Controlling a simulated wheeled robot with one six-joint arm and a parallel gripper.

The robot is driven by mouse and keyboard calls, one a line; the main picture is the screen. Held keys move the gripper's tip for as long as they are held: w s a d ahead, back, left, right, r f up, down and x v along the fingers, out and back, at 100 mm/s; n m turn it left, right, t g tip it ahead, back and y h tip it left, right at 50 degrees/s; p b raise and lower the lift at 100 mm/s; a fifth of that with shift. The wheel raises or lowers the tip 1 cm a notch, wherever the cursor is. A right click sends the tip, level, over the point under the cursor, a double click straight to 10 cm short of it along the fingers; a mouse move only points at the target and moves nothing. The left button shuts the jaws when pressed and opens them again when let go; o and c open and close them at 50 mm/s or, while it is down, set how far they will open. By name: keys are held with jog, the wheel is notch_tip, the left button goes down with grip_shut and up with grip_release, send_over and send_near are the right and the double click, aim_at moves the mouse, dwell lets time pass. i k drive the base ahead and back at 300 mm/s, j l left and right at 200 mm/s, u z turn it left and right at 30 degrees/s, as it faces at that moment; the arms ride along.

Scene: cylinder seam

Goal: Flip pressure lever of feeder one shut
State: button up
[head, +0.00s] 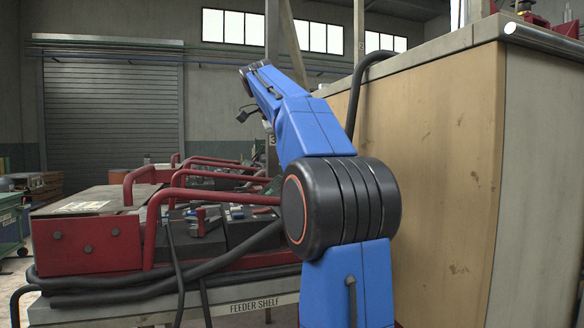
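Red welding-feeder units stand on the feeder shelf (255,306), which is named on its front edge. The nearest red unit (88,244) has a red tube handle (215,194) arching over dark boxes. A small red lever (201,221) stands upright on one dark box, with blue and grey fittings (236,212) beside it. I cannot tell which unit is feeder one or whether its pressure lever is open. My blue arm rises in front of the right part of the shelf. A small dark part at its far end (246,113) may be my gripper; its fingers cannot be made out.
Black cables (170,285) run along the shelf front and hang down. A green cabinet (12,225) stands at the far left. Air above the feeders is mostly clear.

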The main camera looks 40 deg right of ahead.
aim_at(202, 225)
jog(key=k, duration=1)
